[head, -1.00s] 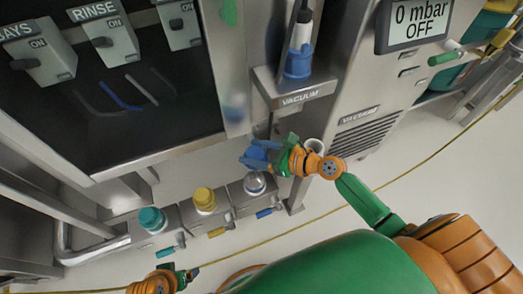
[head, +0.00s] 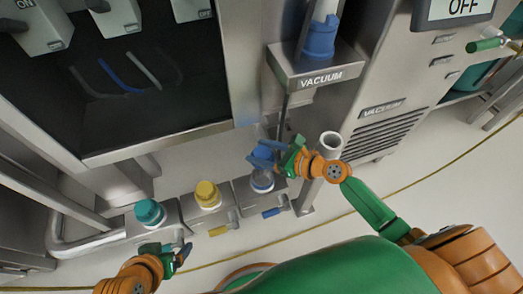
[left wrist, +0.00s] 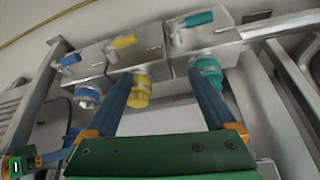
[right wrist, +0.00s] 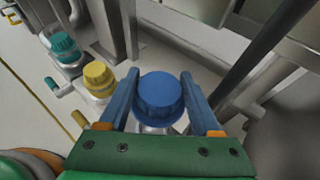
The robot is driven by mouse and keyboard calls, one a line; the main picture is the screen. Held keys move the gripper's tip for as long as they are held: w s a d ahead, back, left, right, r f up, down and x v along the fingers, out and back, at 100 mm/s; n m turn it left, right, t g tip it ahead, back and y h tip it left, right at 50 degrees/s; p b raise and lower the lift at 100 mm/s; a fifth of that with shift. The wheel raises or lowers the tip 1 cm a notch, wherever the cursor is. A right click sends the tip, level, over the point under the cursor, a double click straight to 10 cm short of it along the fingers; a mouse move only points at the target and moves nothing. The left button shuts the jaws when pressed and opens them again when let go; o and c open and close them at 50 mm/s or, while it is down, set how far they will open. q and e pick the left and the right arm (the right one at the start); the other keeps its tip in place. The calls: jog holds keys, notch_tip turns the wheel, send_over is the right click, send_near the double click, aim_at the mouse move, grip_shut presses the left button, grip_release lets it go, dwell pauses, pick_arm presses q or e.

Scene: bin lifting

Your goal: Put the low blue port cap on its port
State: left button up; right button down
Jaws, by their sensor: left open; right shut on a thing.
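My right gripper (head: 262,157) is shut on the blue cap (right wrist: 159,97), which sits between its blue fingers in the right wrist view. In the head view the cap (head: 263,151) is over the bare metal low port (head: 262,182), the rightmost of the low row. In the left wrist view that port (left wrist: 87,98) shows apart from the right gripper; the gap's size is hard to tell. My left gripper (head: 180,256) is open and empty, near the teal and yellow ports; its fingers also show in the left wrist view (left wrist: 163,80).
A teal-capped port (head: 149,213) and a yellow-capped port (head: 208,195) stand left of the bare one, with small handles in front. The VACUUM shelf (head: 315,74) with another blue fitting (head: 320,38) is above. An upright metal pipe (head: 328,150) stands close right of my right gripper.

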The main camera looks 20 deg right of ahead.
jog(key=shift+f+b, duration=0.55)
jog(key=shift+f, duration=0.05)
jog(key=shift+f+b, duration=0.55)
jog(key=shift+b, duration=0.1)
jog(key=shift+f+b, duration=0.3)
jog(key=shift+b, duration=0.05)
jog(key=shift+r+p, duration=0.35)
jog(key=shift+p, duration=0.2)
pick_arm(q)
jog(key=w+d+r+t+h, duration=0.2)
jog(key=w+r+t, duration=0.4)
jog(key=r, duration=0.3)
jog(key=w+d+r+m+t+h, duration=0.1)
jog(key=w+d+r+t, duration=0.2)
jog(key=w+r+t, duration=0.3)
notch_tip(320, 180, up, 4)
jog(key=shift+r+t+h, duration=0.15)
jog(key=shift+t+h, duration=0.25)
jog(key=shift+t, duration=0.2)
pick_arm(e)
jog(key=shift+f, duration=0.1)
pick_arm(q)
jog(key=shift+f+b, duration=1.05)
jog(key=shift+b, duration=0.05)
pick_arm(e)
jog(key=shift+f, duration=1.55)
jog(key=shift+f, duration=0.1)
